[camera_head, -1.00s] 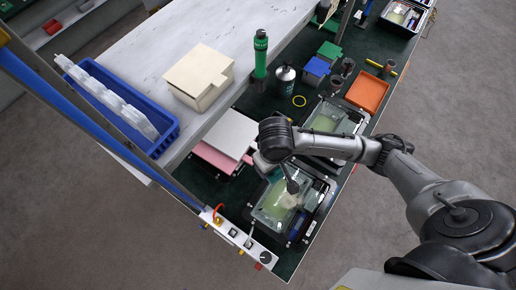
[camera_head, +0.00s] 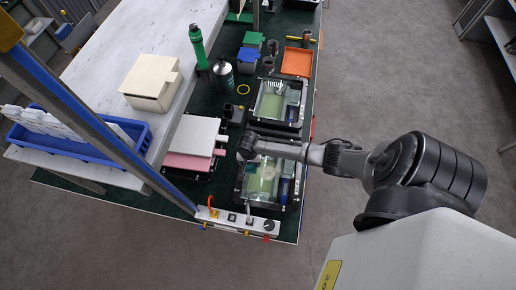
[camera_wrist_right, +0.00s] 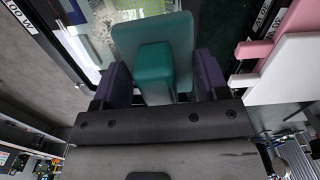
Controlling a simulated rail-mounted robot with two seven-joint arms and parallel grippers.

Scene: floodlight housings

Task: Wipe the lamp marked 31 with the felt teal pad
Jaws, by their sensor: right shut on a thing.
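My right gripper (camera_wrist_right: 158,82) is shut on the teal pad (camera_wrist_right: 155,38), gripping its block-shaped handle between two dark fingers. In the head view the end of my right arm (camera_head: 248,147) is over the upper left edge of the near floodlight (camera_head: 262,190). This floodlight has a black frame, a greenish inside and a pale patch on its glass. A second, similar floodlight (camera_head: 270,103) lies farther back. I cannot read a 31 on either, nor tell whether the pad touches glass. My left gripper is not in view.
A white and pink stack (camera_head: 195,135) lies left of the near floodlight. A switch strip (camera_head: 236,218) runs along the front edge. An orange tray (camera_head: 297,62), green torch (camera_head: 197,45), dark bottle (camera_head: 222,76) and blue bin (camera_head: 75,143) stand around. Clear floor lies right.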

